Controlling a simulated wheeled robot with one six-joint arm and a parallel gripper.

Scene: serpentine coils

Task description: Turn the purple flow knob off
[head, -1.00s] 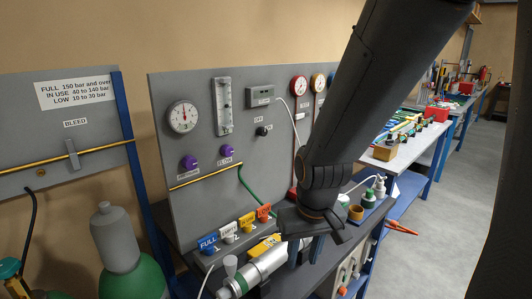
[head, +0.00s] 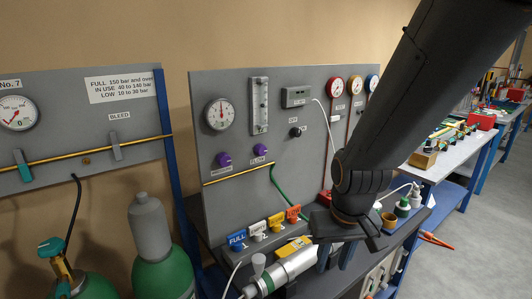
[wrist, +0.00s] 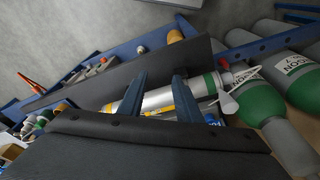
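The purple flow knob (head: 260,149) is on the grey upright panel (head: 290,170), just above a label reading FLOW, below the clear tube flowmeter (head: 259,105). A second purple knob (head: 223,159) sits to its left, below a round gauge (head: 220,114). My gripper (head: 336,254) hangs low in front of the panel, right of and below the flow knob, well apart from it. In the wrist view its two dark fingers (wrist: 159,77) are spread with nothing held between them. Neither purple knob shows in the wrist view.
A silver cylinder (head: 287,270) lies on the bench below the panel; it also shows beyond my fingers in the wrist view (wrist: 190,92). Coloured tags (head: 257,233) stand behind it. Green cylinders (head: 163,272) stand at left. Bottles (head: 403,207) stand at right.

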